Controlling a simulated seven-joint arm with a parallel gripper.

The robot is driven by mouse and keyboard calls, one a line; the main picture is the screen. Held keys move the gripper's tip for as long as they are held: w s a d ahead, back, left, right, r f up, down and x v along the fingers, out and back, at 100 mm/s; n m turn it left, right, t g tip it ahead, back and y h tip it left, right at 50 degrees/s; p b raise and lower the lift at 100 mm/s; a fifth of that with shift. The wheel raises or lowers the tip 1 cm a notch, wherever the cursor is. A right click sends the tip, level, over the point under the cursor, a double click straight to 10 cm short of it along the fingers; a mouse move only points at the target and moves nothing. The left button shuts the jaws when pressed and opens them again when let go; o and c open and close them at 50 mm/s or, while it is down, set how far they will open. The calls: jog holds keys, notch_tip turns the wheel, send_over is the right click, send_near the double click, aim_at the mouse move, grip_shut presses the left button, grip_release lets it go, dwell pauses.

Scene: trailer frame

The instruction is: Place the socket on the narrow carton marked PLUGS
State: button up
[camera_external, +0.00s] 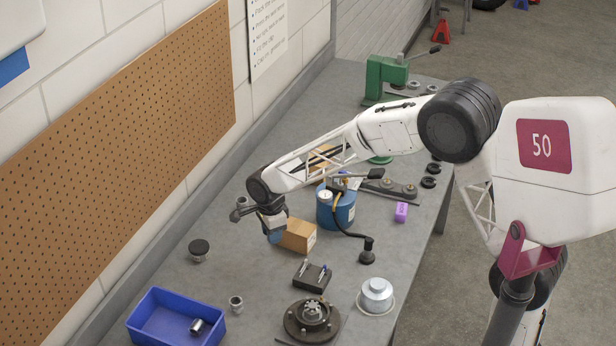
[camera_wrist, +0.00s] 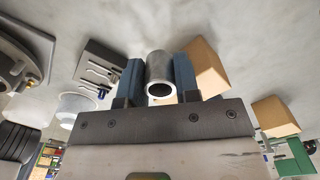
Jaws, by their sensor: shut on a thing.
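My gripper (camera_external: 275,236) is low over the bench, just left of a brown carton (camera_external: 299,236) and partly in front of it. In the wrist view its two blue fingers (camera_wrist: 158,70) are shut on a silver, hollow socket (camera_wrist: 158,72). The socket is hidden in the outside view. A brown carton (camera_wrist: 208,68) shows beside the right finger, and another (camera_wrist: 275,116) is farther right. In the outside view a second carton (camera_external: 322,157) is partly hidden behind my arm. I cannot read PLUGS on any carton.
A blue tank (camera_external: 337,212) with a gauge and hose stands right of the near carton. A blue bin (camera_external: 170,318) holds a metal part (camera_external: 198,327). A black block (camera_external: 312,277), a hub (camera_external: 312,320) and a silver can (camera_external: 376,295) stand nearer. The bench left of my gripper is fairly clear.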

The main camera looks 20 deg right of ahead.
jog(key=w+d+r+m, duration=0.1)
jog(key=w+d+r, duration=0.2)
jog(key=w+d, duration=0.6)
jog(key=w+d+r+m, duration=0.1)
jog(key=w+d+r, duration=0.3)
jog(key=w+d, duration=0.6)
jog(key=w+d+r+m, duration=0.1)
jog(key=w+d+r, duration=0.2)
jog(key=w+d, duration=0.6)
jog(key=w, duration=0.4)
jog(key=shift+w+d+r, duration=0.15)
jog(key=shift+f, duration=2.5)
jog(key=shift+f, duration=2.5)
jog(key=shift+f, duration=0.2)
jog(key=o, duration=0.9)
jog(key=shift+o, duration=0.2)
